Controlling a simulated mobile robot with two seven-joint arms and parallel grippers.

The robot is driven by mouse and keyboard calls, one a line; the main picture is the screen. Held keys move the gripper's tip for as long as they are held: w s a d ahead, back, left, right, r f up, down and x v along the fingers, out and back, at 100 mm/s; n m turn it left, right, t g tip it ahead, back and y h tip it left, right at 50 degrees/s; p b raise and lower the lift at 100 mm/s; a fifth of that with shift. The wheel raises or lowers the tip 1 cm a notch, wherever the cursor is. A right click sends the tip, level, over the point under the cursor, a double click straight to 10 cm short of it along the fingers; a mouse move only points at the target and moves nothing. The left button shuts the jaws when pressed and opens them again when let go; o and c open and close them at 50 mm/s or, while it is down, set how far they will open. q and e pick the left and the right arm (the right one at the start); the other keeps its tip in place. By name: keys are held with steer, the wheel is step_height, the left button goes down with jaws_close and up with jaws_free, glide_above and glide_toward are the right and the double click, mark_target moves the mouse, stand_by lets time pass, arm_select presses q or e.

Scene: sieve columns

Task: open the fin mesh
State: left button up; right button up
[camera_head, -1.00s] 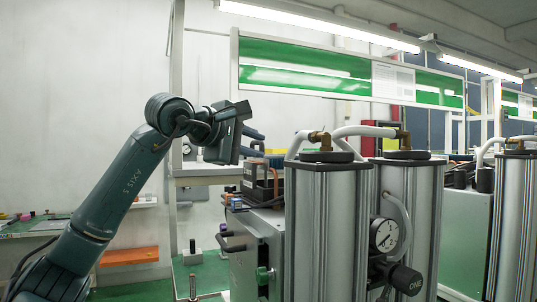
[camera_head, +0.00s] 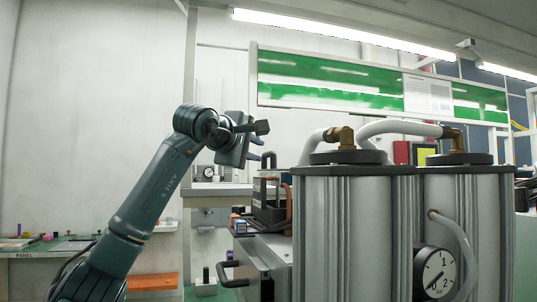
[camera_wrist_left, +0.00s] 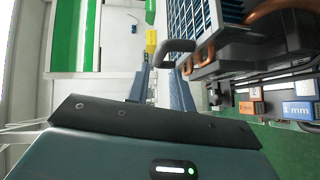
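A blue panel with fine fins (camera_wrist_left: 190,22) shows at the top of the left wrist view; I take it for the fin mesh. A grey curved handle (camera_wrist_left: 176,46) stands at its left edge. In the head view my left gripper (camera_head: 265,151) is raised behind the near column, fingers pointing right. I cannot make out the fin mesh there. My right gripper is out of view.
Silver columns (camera_head: 345,240) with hoses and a gauge (camera_head: 435,272) stand close at front right. A grey cabinet (camera_head: 265,272) with black handles is beside them. Orange (camera_wrist_left: 250,108) and blue (camera_wrist_left: 298,110) labelled blocks sit at right in the wrist view. A bench (camera_head: 45,247) is at left.

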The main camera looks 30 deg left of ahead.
mark_target(266, 154)
arm_select(q)
steer(key=w, duration=0.4)
steer(key=w+f+p, duration=0.1)
steer(key=w, duration=0.2)
steer(key=shift+a, duration=0.3)
steer(key=shift+c, duration=0.5)
jaws_close()
